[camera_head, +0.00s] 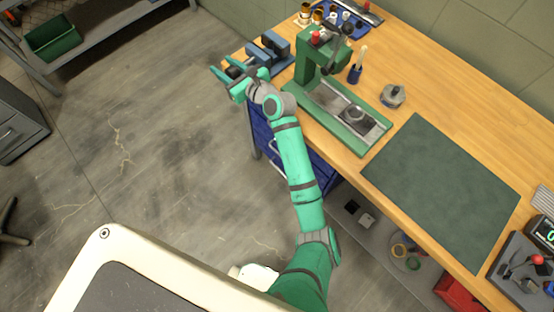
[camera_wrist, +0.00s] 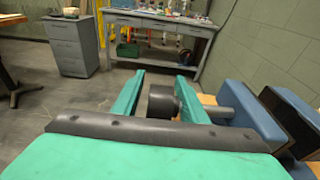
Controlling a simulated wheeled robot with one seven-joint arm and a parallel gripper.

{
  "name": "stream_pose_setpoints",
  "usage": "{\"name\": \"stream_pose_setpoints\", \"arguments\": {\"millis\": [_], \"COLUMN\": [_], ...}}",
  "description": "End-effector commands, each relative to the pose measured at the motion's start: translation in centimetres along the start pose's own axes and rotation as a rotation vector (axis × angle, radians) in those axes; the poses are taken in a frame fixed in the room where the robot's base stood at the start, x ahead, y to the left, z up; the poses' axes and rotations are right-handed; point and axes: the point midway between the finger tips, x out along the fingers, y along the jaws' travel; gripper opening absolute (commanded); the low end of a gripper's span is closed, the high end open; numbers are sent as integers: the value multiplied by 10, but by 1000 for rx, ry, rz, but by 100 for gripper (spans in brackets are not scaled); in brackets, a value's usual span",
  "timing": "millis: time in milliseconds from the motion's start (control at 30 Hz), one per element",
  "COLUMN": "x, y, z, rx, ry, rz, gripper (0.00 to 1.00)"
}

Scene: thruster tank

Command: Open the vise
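The blue vise (camera_head: 270,50) sits at the far left corner of the wooden bench in the head view. In the wrist view its blue jaw blocks (camera_wrist: 288,122) are at the right. A grey screw rod (camera_wrist: 238,104) runs left from them to a dark round knob (camera_wrist: 163,102). My gripper (camera_head: 225,68) is at the vise's outer end, beyond the bench edge. In the wrist view my gripper (camera_wrist: 160,77) has its two teal fingers apart, with the knob between them. A gap shows on the left of the knob; contact with the right finger is unclear.
A green press (camera_head: 325,75) stands right of the vise, close to my arm. A brush cup (camera_head: 355,73), a grey round part (camera_head: 393,96) and a dark green mat (camera_head: 440,190) lie farther along the bench. The floor left of the bench is open.

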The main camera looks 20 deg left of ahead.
Motion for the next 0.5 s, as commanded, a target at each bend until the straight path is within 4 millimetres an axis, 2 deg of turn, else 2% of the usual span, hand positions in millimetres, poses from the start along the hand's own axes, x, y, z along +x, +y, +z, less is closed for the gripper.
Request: {"name": "stream_pose_setpoints", "arguments": {"millis": [300, 500], "x": [-1, -32], "y": [0, -1], "z": [5, 1], "rx": [4, 5], "ry": [-168, -174], "rz": [0, -3], "gripper": [39, 39]}}
